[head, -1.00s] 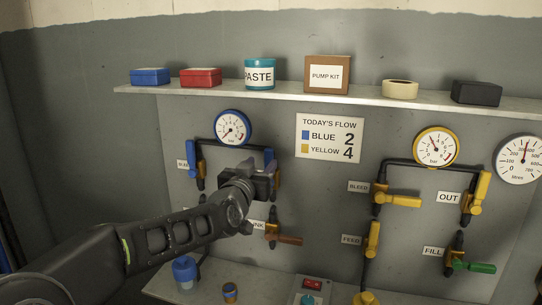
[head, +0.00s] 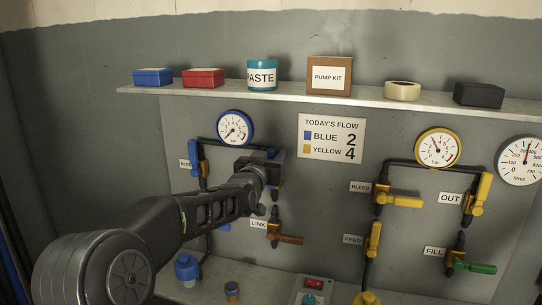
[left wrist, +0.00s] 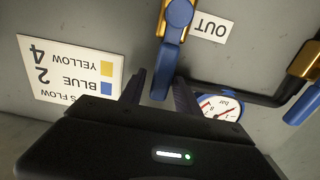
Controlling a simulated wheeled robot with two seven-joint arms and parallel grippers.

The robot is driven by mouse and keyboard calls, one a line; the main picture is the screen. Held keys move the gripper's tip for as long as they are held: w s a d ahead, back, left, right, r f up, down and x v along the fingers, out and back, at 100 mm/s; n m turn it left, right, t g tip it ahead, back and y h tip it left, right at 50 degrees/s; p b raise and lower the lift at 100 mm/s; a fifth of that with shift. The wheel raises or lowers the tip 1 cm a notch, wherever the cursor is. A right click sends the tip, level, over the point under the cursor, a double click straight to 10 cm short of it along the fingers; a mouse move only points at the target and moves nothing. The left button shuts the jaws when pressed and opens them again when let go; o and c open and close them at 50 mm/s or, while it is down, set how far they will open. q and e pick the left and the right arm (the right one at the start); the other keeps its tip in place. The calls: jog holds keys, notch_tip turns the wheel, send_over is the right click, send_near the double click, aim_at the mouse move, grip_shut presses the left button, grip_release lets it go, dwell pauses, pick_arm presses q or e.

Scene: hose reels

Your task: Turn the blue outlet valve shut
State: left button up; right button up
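The blue outlet valve, beside an OUT label (left wrist: 208,26), has a blue lever (left wrist: 163,80) on a brass-coloured body. The wrist view is upside down, so the lever runs down the picture from its pivot, toward my gripper. My left gripper (left wrist: 160,76) is open, with one dark finger on each side of the lever's free end. A gap shows on the left; whether the right finger touches cannot be told. In the head view my left gripper (head: 266,163) covers most of this valve; a bit of blue (head: 272,152) shows beside it. My right gripper is not in view.
The blue gauge (head: 236,127) and blue bleed valve (head: 194,158) are to the left. The LINK valve (head: 288,239) is below my gripper. Yellow valves (head: 403,201) are farther right. A shelf (head: 215,93) with boxes runs above, and a lower ledge (head: 205,292) holds small items.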

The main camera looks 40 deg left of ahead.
pick_arm(q)
grip_shut()
dwell(1.2)
